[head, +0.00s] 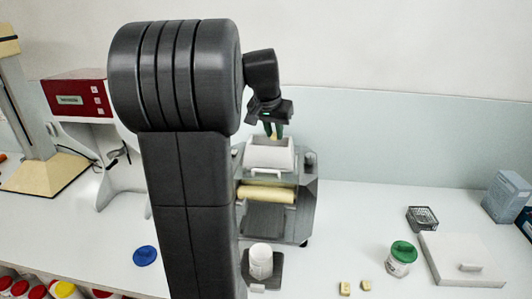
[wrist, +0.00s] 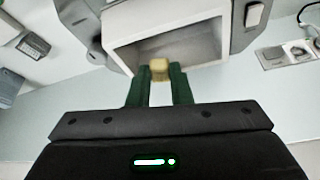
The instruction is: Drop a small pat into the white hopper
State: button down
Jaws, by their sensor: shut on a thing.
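My gripper (head: 274,131) is above the white hopper (head: 270,157) of the mill in the head view. In the wrist view my gripper (wrist: 159,78) is shut on a small yellow pat (wrist: 159,68), held between the green fingertips. The white hopper (wrist: 122,50) opens just beyond the pat in that view, and its inside looks empty where it shows. Two more small pats lie on the counter, one pat (head: 345,288) beside another pat (head: 366,285), at the lower right of the head view.
The mill has a cream roller (head: 266,194) below the hopper. A white jar (head: 261,262) stands in front of it. A green-lidded jar (head: 401,258), a white slab (head: 462,260) and a black basket (head: 423,218) are to the right. A blue lid (head: 145,256) lies at left.

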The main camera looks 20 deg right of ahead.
jog(key=shift+f, duration=0.1)
jog(key=c, duration=1.2)
grip_release()
jog(key=shift+c, duration=0.2)
jog(key=b+v, duration=0.1)
jog(key=v, duration=1.3)
jog(key=shift+b, duration=0.4)
jog(key=shift+f, duration=0.25)
jog(key=p+x, duration=0.2)
jog(key=x, duration=1.1)
notch_tip(320, 180, up, 3)
jog(key=shift+w+d+r, duration=0.1)
jog(key=shift+w, duration=0.1)
